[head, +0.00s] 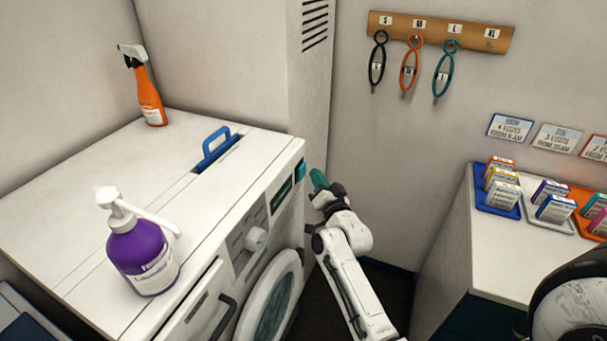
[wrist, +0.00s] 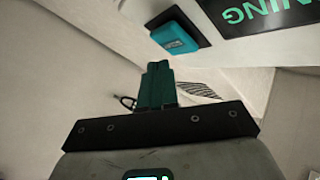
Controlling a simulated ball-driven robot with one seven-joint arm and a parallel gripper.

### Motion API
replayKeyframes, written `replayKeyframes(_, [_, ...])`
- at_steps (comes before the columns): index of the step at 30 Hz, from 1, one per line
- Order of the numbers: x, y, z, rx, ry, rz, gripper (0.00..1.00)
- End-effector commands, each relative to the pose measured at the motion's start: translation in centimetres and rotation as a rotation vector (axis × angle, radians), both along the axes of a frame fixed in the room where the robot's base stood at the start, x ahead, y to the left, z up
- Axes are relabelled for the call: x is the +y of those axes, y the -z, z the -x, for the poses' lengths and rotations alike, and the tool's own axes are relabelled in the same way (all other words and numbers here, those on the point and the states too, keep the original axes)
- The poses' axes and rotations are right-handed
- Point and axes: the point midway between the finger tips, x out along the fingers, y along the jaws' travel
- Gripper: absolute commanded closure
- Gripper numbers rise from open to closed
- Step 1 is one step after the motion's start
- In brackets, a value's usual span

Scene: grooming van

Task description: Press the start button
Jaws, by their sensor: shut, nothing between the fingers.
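The start button appears to be the teal square button (head: 300,170) at the right end of the washing machine's front control panel. In the wrist view the teal button (wrist: 174,38) sits in a dark surround beside a dark display (wrist: 265,15) with green letters, partly cut off and upside down. My gripper (head: 317,178) is shut and empty, just right of the panel's end. In the wrist view its green fingers (wrist: 157,70) are together, with the tips just below the button in the picture. A small gap shows there; contact is not visible.
On the washing machine (head: 60,230) stand a purple pump bottle (head: 140,258) and an orange spray bottle (head: 147,90); a blue handle (head: 218,147) sticks up. Its round door (head: 272,300) is below the panel. A counter (head: 500,245) with trays of small boxes stands right.

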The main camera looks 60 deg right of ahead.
Motion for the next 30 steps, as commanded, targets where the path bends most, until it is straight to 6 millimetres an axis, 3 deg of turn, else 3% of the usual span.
replayKeyframes(21, [-0.3, 0.6, 4.1, 0.000, 0.002, 0.001, 1.00])
replayKeyframes(30, [-0.3, 0.1, 4.7, 0.002, 0.000, 0.000, 1.00])
